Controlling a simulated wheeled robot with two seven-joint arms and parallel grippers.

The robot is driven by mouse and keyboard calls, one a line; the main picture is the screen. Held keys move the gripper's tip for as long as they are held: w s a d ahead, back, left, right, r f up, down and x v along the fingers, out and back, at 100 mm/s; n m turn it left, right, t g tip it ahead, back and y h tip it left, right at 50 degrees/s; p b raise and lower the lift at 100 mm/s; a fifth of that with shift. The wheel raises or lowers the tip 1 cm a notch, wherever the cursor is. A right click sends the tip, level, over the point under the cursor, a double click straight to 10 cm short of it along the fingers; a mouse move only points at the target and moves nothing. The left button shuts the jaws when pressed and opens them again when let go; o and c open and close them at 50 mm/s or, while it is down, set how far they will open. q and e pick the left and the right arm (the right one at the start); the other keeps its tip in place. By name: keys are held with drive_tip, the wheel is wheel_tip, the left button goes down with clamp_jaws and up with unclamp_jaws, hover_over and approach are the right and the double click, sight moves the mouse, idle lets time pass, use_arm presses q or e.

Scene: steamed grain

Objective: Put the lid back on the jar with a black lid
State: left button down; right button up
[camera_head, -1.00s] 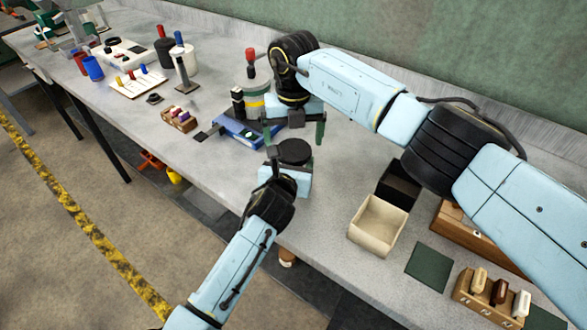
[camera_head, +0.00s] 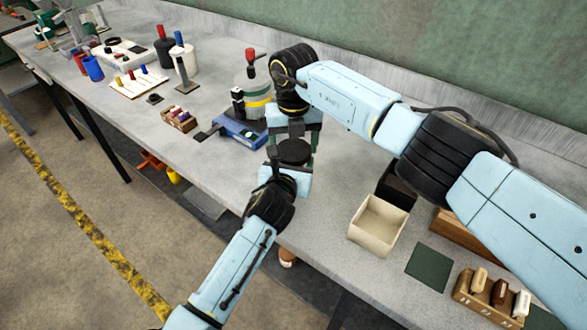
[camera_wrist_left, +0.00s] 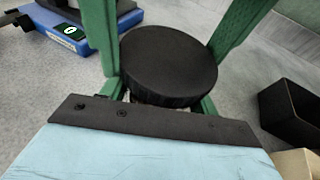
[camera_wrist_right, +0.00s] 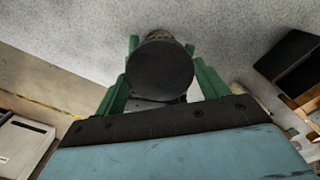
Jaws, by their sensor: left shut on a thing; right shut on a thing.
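The black lid (camera_head: 294,151) sits over the top of the jar, level and centred as far as I can tell. It shows as a black disc in the left wrist view (camera_wrist_left: 168,62) and the right wrist view (camera_wrist_right: 160,72). The jar is mostly hidden; a bit of it shows past the lid in the right wrist view (camera_wrist_right: 157,36). My left gripper (camera_head: 288,168) is shut on the jar below the lid. My right gripper (camera_head: 294,142) comes from the far side, its green fingers at both sides of the lid, shut on it.
A blue scale (camera_head: 240,132) with a jar on it stands just left of the grippers. A cream open box (camera_head: 378,222) and a dark box (camera_head: 396,190) stand to the right. A green mat (camera_head: 429,267) lies nearer the front right. The bench between is clear.

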drive_tip(key=shift+m, duration=0.9)
drive_tip(key=o, duration=1.2)
drive_tip(key=shift+c, duration=0.2)
wheel_tip(320, 180, up, 12)
use_arm(q)
drive_tip(key=shift+c, duration=1.5)
unclamp_jaws()
drive_tip(key=shift+s, duration=0.1)
